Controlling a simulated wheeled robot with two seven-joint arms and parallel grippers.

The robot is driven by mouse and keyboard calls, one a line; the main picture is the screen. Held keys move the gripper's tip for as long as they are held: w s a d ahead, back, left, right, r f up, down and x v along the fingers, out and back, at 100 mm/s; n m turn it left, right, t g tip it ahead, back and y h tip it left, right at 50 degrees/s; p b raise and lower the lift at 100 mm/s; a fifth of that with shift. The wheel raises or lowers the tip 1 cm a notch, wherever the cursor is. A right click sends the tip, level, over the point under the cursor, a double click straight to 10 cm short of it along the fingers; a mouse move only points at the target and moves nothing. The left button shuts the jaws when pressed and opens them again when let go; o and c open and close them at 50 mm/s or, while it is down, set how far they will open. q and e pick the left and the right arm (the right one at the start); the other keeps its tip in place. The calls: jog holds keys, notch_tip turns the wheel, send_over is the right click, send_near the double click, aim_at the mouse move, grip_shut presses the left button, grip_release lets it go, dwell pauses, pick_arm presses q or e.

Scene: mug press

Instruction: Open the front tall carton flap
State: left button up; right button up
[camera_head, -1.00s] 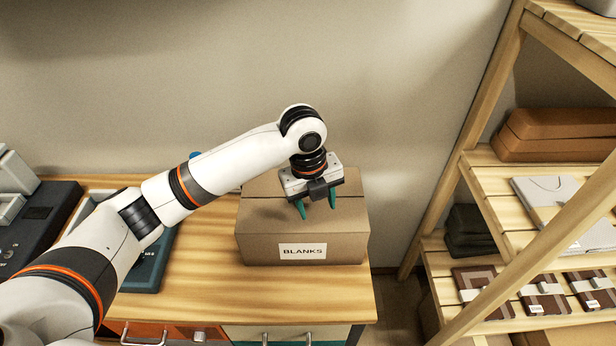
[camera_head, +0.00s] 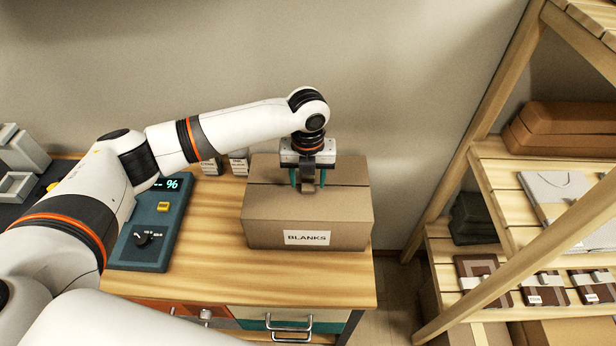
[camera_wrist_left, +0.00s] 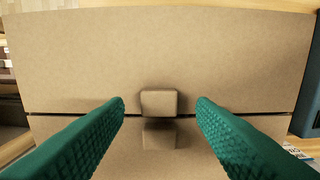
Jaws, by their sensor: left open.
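The brown carton (camera_head: 270,229) labelled BLANKS stands on the right end of the wooden counter. Its top flaps lie flat and closed, meeting at a seam. The front flap (camera_head: 335,203) is on the label side. In the left wrist view two small brown tabs show, an upper tab (camera_wrist_left: 158,102) and a lower tab (camera_wrist_left: 159,136), one on each side of the dark seam. My left gripper (camera_head: 308,184) points down over the carton top, open, with the tabs between its green fingers (camera_wrist_left: 160,108). Nothing is gripped. My right gripper is not in view.
A dark teal device with a dial and display (camera_head: 150,235) stands left of the carton. Small labelled boxes (camera_head: 238,162) stand behind it. A wooden shelf rack (camera_head: 470,200) with goods rises at the right. The counter (camera_head: 215,245) between device and carton is clear.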

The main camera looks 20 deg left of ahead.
pick_arm(q)
jog(key=shift+f, duration=0.9)
jog(key=shift+c, duration=0.3)
grip_shut()
jog(key=shift+w, duration=0.15)
